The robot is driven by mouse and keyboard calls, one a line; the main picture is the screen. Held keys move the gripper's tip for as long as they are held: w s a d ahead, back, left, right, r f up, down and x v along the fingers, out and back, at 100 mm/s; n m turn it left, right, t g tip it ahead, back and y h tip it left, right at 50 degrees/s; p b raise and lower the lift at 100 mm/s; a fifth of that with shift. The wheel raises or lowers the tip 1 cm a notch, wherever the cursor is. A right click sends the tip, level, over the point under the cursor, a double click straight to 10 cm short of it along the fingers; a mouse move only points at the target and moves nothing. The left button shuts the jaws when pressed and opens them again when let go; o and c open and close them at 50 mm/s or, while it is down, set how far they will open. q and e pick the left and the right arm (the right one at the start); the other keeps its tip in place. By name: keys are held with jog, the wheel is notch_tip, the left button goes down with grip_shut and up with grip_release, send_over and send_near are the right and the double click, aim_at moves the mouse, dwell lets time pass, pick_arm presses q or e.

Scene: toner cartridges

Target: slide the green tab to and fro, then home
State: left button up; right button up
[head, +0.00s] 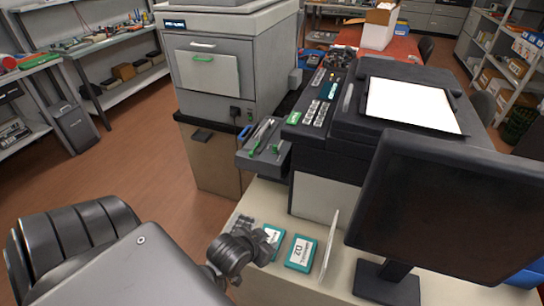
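A dark open tray (262,160) juts from the left side of the black copier. Small green parts show in it, one of them a green tab (275,149); which of them slides is too small to tell. My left gripper (258,248) is low in the head view, below and in front of the tray and apart from it, over the pale tabletop near the teal boxes. It is dark and seen from behind, so its finger gap is unclear. My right gripper is out of view.
Two teal-edged boxes (301,252) lie on the pale table (262,288), beside an upright thin panel (329,246). A black monitor (440,205) blocks the right. The copier (350,130) stands behind. A grey printer (225,70) with a green handle stands at the back left.

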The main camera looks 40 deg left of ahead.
pick_arm(q)
jog(key=w+a+r+n+t+y, duration=0.2)
jog(key=w+a+r+t, duration=0.4)
jog(key=w, duration=0.3)
jog(key=n+t+y, duration=0.2)
jog(key=y, duration=0.1)
send_near(274, 147)
jog(key=p+x, duration=0.2)
jog(key=x, duration=0.4)
jog(key=shift+w+a, duration=0.15)
jog(key=shift+w, duration=0.25)
jog(key=shift+w+a, duration=0.2)
jog(key=shift+w, duration=0.5)
jog(key=shift+c, duration=0.2)
grip_shut()
